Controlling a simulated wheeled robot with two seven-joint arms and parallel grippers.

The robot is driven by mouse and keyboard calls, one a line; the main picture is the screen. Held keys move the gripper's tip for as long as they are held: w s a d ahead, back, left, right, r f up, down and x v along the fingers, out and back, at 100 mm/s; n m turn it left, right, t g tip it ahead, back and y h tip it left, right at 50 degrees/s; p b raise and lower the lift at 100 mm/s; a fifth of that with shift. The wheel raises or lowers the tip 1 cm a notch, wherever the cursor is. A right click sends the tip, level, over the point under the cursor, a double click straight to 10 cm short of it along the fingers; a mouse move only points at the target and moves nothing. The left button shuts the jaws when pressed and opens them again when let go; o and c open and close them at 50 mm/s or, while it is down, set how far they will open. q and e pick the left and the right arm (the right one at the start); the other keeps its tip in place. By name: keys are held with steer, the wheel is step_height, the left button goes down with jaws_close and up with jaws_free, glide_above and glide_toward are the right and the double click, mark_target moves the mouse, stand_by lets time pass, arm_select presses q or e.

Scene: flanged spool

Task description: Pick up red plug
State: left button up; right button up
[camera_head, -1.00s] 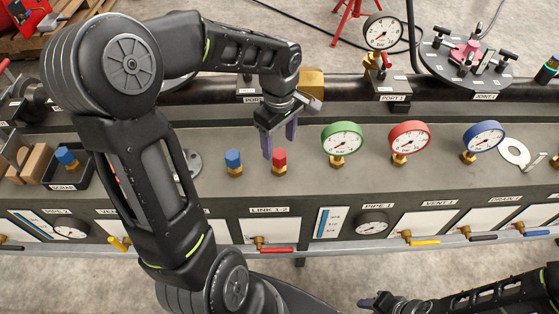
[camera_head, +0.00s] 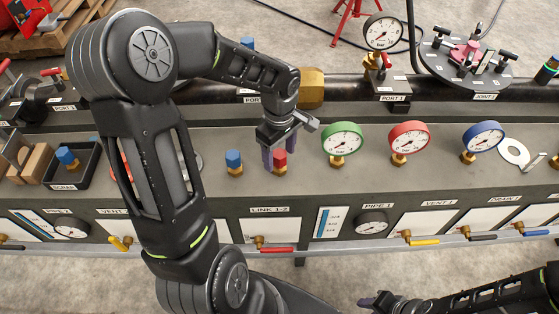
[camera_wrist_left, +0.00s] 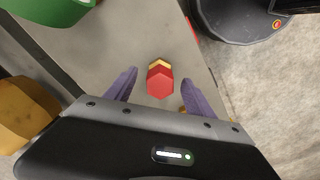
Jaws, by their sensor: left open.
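The red plug (camera_head: 280,160) stands upright on the grey bench top, with a brass base below its red hexagonal head. In the left wrist view the red plug (camera_wrist_left: 160,82) lies between and just beyond the two purple fingertips. My left gripper (camera_head: 280,160) is open above and around the plug's head, pointing down; its fingers (camera_wrist_left: 155,85) are apart, with a gap on both sides of the plug. Part of the plug is hidden behind a finger in the head view. My right gripper (camera_head: 372,302) is low at the bottom edge, far from the plug; its jaw state is unclear.
A blue plug (camera_head: 234,161) stands close left of the red one. A green gauge (camera_head: 342,138) stands close to the right, then a red gauge (camera_head: 409,138) and a blue gauge (camera_head: 483,138). A black pipe with a brass fitting (camera_head: 312,88) runs behind. Bare bench lies in front.

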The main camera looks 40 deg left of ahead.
arm_select(q)
jaws_close()
stand_by(0.8)
